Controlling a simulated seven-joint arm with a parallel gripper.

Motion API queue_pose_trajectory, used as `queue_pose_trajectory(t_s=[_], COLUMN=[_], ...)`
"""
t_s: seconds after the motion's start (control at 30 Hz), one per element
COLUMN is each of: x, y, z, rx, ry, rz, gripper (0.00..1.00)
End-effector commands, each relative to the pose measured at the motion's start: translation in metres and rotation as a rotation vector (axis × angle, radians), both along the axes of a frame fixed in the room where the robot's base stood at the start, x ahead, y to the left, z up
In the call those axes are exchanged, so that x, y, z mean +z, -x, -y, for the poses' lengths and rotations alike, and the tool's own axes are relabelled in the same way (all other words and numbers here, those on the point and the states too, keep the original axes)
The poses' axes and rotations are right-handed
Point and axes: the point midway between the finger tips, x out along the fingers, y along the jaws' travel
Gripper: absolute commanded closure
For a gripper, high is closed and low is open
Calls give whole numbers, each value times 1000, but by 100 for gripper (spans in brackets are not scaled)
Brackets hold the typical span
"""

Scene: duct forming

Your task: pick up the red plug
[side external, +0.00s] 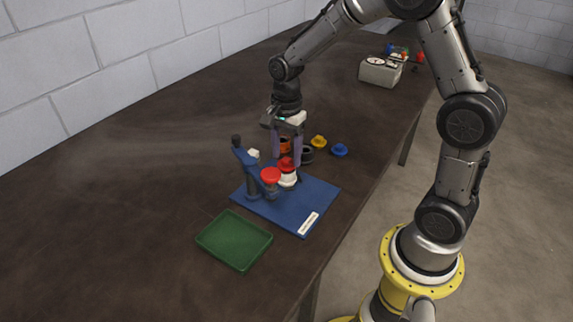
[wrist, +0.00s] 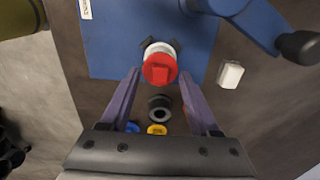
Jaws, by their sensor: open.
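The red plug (side external: 286,162) sits on top of a white cylinder (side external: 287,180) on the blue base plate (side external: 322,191). In the wrist view the plug (wrist: 160,69) shows a round red flange with a raised block, with the white cylinder's rim (wrist: 160,46) behind it. My gripper (side external: 287,156) points down over the plug, its jaws open. In the wrist view my gripper's (wrist: 160,74) two purple fingers stand on either side of the plug, with gaps visible. Contact cannot be told.
An empty green tray (side external: 234,240) lies in front.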

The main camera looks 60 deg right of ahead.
Motion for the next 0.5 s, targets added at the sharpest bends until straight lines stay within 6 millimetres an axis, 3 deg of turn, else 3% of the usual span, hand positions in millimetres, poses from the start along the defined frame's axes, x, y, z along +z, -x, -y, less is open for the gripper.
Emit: queue_pose_trajectory(t_s=[0.33, 0.5], x=[-9, -9], y=[0, 0], z=[0, 0], rx=[0, 0], ry=[0, 0], rz=[1, 1], gripper=[38, 68])
